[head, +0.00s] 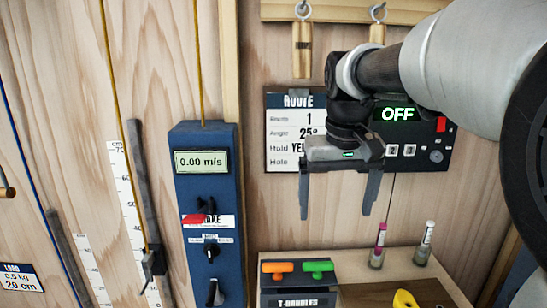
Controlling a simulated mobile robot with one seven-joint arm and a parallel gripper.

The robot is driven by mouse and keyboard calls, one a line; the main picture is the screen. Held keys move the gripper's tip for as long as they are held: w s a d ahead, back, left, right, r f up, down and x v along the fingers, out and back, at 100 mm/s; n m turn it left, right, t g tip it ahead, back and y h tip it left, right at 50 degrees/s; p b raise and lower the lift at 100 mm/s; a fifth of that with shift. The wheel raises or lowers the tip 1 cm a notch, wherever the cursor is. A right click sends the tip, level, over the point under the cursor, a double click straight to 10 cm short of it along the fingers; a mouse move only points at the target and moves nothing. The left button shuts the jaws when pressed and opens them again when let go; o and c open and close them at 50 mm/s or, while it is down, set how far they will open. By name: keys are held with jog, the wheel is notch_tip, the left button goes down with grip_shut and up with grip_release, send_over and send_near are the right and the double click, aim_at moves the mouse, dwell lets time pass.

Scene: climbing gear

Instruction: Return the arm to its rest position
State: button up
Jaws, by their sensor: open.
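My gripper (337,212) hangs in the middle right of the head view, pointing down. Its two dark fingers are spread apart with nothing between them. It is in front of the wall panel with the route card (284,150) and a display (398,114) reading OFF, covering part of both. My arm reaches in from the upper right, bent at the wrist. The gripper is above the bench with the T-handles, apart from it in the picture.
A blue box (207,260) reading 0.00 m/s stands left. An orange T-handle (278,267) and a green T-handle (317,266) sit on a dark block. Two small tubes, one purple-capped (378,250) and one grey-capped (424,248), stand right.

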jog(key=s+f+t+p, duration=0.2)
jog(key=s+t+p, duration=0.1)
jog(key=s, duration=1.5)
jog(key=shift+d+f, duration=0.25)
jog(key=shift+f, duration=0.05)
